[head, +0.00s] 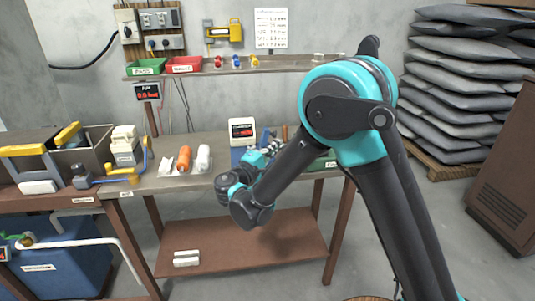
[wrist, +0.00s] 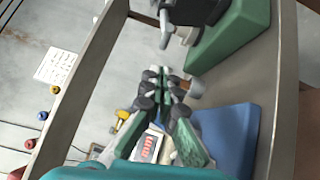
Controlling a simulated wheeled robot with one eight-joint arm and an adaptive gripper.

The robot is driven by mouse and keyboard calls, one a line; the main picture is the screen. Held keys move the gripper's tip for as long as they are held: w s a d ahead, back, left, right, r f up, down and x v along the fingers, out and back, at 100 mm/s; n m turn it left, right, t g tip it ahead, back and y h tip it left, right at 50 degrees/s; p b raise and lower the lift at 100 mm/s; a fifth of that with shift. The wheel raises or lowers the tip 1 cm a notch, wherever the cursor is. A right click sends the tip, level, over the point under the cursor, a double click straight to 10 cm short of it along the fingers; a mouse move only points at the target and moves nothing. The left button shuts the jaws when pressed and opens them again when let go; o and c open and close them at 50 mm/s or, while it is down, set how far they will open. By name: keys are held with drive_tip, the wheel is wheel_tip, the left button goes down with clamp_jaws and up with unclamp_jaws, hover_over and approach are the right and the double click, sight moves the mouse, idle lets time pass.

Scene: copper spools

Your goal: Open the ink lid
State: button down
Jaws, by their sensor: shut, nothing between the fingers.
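My gripper (wrist: 166,88) is shut and empty, its fingertips together in the middle of the wrist view. In the head view my gripper (head: 270,146) is over the right part of the workbench, partly hidden by my arm. A flat blue object (wrist: 222,138) lies below and right of the fingers in the wrist view; a bit of it shows in the head view (head: 237,156). I cannot tell whether it is the ink lid. No labelled ink container is readable.
A white device with a red display (head: 242,131) stands behind the gripper. A green block-like thing (wrist: 232,32) and grey metal hardware (wrist: 180,20) are close to the fingers. Orange and white rolls (head: 184,158) lie left on the workbench (head: 150,183).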

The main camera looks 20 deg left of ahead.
drive_tip(key=d, duration=0.1)
drive_tip(key=w+d, duration=0.1)
drive_tip(key=d, duration=0.1)
drive_tip(key=shift+w+r, duration=0.2)
drive_tip(key=shift+r, duration=0.1)
drive_tip(key=shift+r, duration=0.1)
drive_tip(key=shift+w+d+r+m+g+y, duration=0.15)
drive_tip(key=shift+w+d+r+m+g, duration=0.1)
drive_tip(key=shift+r+m+g, duration=0.3)
drive_tip(key=shift+w+d+r+m+g+y, duration=0.15)
drive_tip(key=shift+d+r+m+g, duration=0.1)
drive_tip(key=shift+r+m+g, duration=0.25)
